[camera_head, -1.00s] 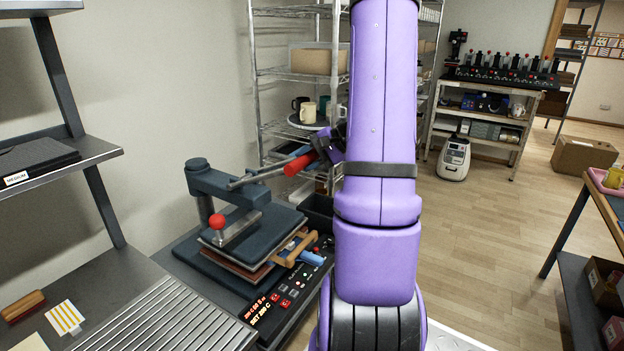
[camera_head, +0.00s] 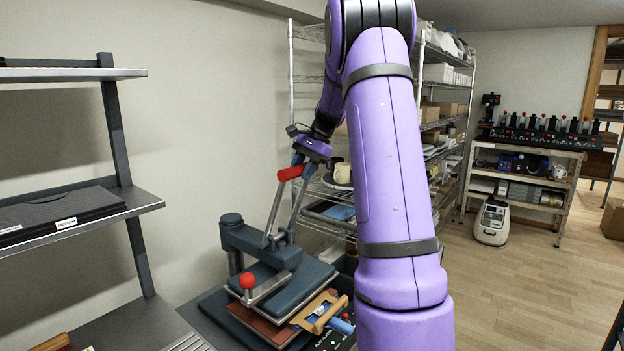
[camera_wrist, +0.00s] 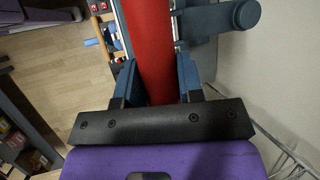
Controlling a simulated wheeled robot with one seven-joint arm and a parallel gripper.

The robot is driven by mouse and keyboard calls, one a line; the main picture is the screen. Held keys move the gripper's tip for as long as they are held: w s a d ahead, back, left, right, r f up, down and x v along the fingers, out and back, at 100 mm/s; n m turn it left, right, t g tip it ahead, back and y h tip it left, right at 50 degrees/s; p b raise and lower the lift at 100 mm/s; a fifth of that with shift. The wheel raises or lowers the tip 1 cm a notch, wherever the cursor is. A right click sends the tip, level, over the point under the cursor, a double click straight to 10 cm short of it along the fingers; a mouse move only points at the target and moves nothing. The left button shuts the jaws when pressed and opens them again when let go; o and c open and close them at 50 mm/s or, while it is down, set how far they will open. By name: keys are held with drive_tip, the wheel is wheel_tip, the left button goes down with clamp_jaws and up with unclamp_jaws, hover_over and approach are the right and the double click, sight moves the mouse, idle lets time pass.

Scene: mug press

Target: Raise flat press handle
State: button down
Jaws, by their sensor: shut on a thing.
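The flat press (camera_head: 250,240) stands at the lower centre of the head view, with a dark arm, dark upper plate (camera_head: 308,277) and reddish-brown layer beneath. Its handle (camera_head: 272,214) has grey bars that rise steeply to a red grip (camera_head: 290,173). My gripper (camera_head: 299,166) is shut on the red grip, high above the press. In the wrist view, the red grip (camera_wrist: 150,45) runs between the two blue fingers of my gripper (camera_wrist: 158,80). I cannot tell how wide the gap under the upper plate is.
A red-knobbed lever (camera_head: 248,282) is at the press's front. A wooden-handled piece (camera_head: 318,313) is at its right front. A wire shelf (camera_head: 300,75) stands behind, close to my gripper. A dark shelf unit (camera_head: 115,130) is at left. Floor is open at right.

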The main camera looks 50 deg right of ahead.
drive_tip(key=shift+w+r, duration=0.3)
drive_tip(key=shift+w, duration=0.35)
drive_tip(key=shift+r, duration=0.1)
drive_tip(key=c, duration=0.8)
unclamp_jaws()
drive_tip(key=shift+w+a, duration=0.1)
drive_tip(key=shift+w, duration=0.1)
drive_tip(key=shift+o, duration=0.2)
drive_tip(key=shift+s, duration=0.1)
drive_tip(key=shift+s+d+r, duration=0.15)
drive_tip(key=shift+d+r, duration=0.1)
drive_tip(key=v, duration=1)
